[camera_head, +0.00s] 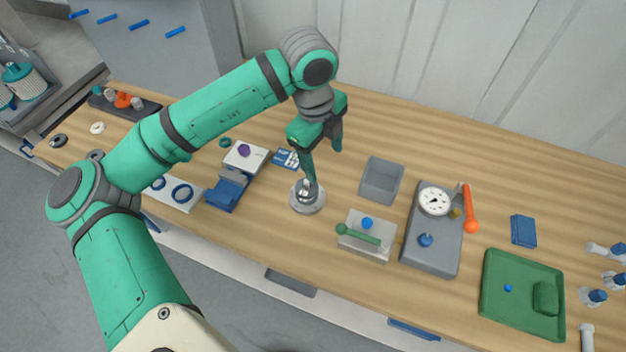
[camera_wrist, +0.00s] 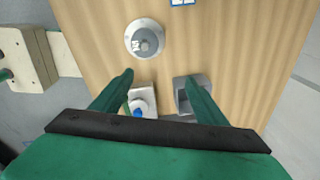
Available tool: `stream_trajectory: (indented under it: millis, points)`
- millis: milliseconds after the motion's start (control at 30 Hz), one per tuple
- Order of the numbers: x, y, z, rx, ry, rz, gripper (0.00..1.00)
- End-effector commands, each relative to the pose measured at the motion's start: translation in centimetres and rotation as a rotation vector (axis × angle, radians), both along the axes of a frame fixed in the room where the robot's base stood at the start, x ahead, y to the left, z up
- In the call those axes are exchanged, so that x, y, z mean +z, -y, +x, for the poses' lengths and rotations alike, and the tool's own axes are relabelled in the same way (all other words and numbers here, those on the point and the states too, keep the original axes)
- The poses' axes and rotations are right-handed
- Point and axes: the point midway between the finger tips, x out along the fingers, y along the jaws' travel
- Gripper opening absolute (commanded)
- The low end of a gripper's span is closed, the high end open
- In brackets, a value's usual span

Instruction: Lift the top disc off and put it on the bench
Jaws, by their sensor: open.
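A round metal piece (camera_head: 307,199) stands on the bench (camera_head: 340,118), with a wide pale disc below and a smaller knob-like part on top. I cannot tell how many discs are stacked. It also shows in the wrist view (camera_wrist: 145,38), above and left of the fingertips and not between them. My gripper (camera_head: 323,163) is open and empty. In the head view one finger overlaps the top of the metal piece; I cannot tell whether they touch. Both fingers show in the wrist view (camera_wrist: 164,80), spread apart.
A grey open bin (camera_head: 381,181) and a pale block with a blue knob and green handle (camera_head: 366,237) stand to the right. Beyond are a dial gauge on a grey plate (camera_head: 430,245) and a green tray (camera_head: 522,300). Bare bench lies behind the metal piece and bin.

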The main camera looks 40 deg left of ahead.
Motion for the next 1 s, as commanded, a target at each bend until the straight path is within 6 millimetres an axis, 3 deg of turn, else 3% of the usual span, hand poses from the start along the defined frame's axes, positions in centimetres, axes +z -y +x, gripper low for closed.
stream_trajectory:
  millis: [100,233,533,800,1000]
  points:
    - [0.5,-2.4,-2.2,0.009,-0.070,0.051,0.67]
    - [0.3,-3.4,-3.3,0.011,-0.107,0.070,0.67]
    - [-3.7,-3.4,-3.4,0.010,-0.111,0.073,0.67]
    - [-5.5,-3.4,-3.4,0.011,-0.108,0.072,0.67]
    - [-8.3,-3.0,-3.2,0.006,-0.109,0.073,0.67]
